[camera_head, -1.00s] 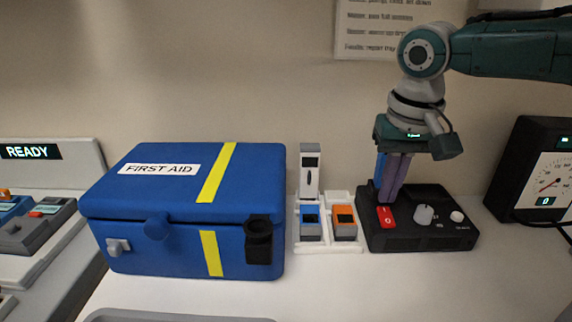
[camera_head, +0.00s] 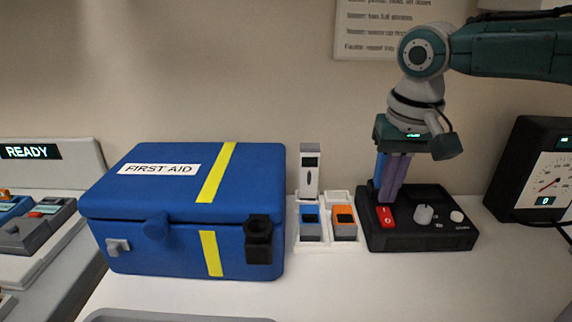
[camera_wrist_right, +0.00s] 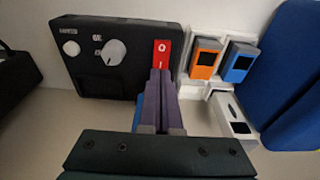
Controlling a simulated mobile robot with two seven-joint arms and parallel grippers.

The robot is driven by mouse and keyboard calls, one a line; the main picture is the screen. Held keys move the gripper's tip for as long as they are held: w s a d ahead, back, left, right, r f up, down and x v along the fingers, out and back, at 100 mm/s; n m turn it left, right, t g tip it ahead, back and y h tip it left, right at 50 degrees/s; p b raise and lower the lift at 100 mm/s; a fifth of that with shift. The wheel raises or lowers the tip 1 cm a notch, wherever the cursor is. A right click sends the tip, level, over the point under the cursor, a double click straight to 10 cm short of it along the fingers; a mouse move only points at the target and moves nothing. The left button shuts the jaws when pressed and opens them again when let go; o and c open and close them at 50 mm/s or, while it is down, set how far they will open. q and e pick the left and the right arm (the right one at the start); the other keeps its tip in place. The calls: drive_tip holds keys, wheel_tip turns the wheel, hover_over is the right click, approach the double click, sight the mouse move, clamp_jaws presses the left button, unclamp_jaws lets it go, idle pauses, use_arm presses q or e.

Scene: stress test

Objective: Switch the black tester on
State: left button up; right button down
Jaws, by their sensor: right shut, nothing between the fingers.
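The black tester (camera_head: 420,232) lies on the counter right of centre. It has a red rocker switch (camera_head: 385,216) marked I and O, a grey-white knob (camera_head: 423,214) and a small white button (camera_head: 457,216). My right gripper (camera_head: 386,198) is shut and empty, fingers pointing down at the end of the rocker switch nearer the wall. In the right wrist view the tester (camera_wrist_right: 110,78) and red switch (camera_wrist_right: 162,54) show, with the shut fingertips (camera_wrist_right: 160,72) right at the switch's end marked I. I cannot tell whether they touch. My left gripper is not in view.
A blue first aid box (camera_head: 180,200) stands left. A white holder (camera_head: 325,246) with a blue (camera_head: 310,224) and an orange device (camera_head: 344,224) stands left of the tester. A black gauge (camera_head: 535,170) stands right.

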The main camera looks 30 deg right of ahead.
sight(383, 211)
drive_tip(key=shift+f, duration=0.45)
idle(0.4)
drive_tip(key=shift+f+b, duration=0.5)
wheel_tip(383, 211, up, 7)
drive_tip(key=p, duration=0.8)
drive_tip(key=shift+r+p, duration=0.1)
drive_tip(key=shift+p, duration=0.2)
drive_tip(key=shift+a, duration=0.1)
